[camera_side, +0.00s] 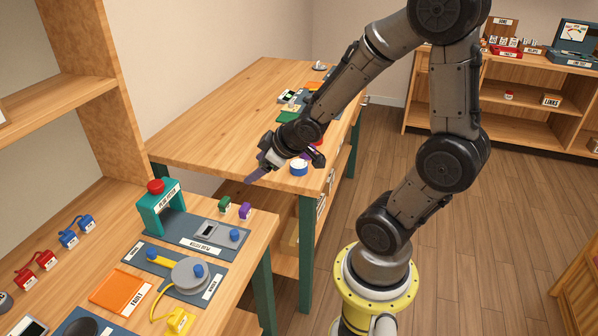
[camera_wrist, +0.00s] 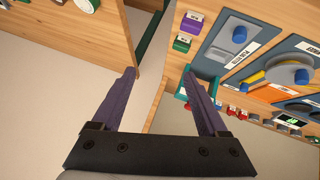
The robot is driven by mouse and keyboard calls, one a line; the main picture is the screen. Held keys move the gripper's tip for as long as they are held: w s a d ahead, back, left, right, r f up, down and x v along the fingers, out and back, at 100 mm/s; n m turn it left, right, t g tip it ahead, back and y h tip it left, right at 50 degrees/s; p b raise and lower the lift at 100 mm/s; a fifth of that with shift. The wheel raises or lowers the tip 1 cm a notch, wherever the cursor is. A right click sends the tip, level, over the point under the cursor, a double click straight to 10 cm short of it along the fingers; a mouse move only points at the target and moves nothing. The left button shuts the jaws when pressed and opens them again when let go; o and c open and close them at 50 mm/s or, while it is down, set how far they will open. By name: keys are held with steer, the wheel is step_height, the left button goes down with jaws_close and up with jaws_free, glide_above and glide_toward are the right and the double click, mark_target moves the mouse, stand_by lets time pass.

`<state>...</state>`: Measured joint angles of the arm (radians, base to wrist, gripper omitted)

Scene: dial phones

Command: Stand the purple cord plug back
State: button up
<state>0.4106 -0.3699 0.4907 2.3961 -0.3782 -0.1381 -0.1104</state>
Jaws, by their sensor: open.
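A small purple block-like thing (camera_side: 245,210), which looks like the purple cord plug, is on the near wooden bench beside a green one (camera_side: 224,205). In the wrist view the purple one (camera_wrist: 193,22) and the green one (camera_wrist: 182,43) show near the top. I cannot tell whether the purple one stands or lies. My gripper (camera_side: 249,181) hangs in the air above the gap between the two benches, apart from the purple thing. In the wrist view its two purple fingers (camera_wrist: 160,76) are spread wide with nothing between them.
A teal frame with a red button (camera_side: 157,203) stands left of the plugs. A grey-blue panel with a blue knob (camera_side: 234,236) lies in front of them. Red plugs (camera_side: 36,267), blue plugs (camera_side: 77,231) and an orange tray (camera_side: 120,292) are farther left. The far bench (camera_side: 220,130) is mostly clear.

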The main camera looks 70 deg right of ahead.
steer(key=s+a+r+m+g+y, duration=0.1)
steer(key=s+a+r+g+y, duration=0.1)
steer(key=s+a+r, duration=0.8)
steer(key=s+a, duration=0.2)
steer(key=s, duration=0.2)
steer(key=shift+g+y, duration=0.3)
steer(key=shift+y, duration=0.1)
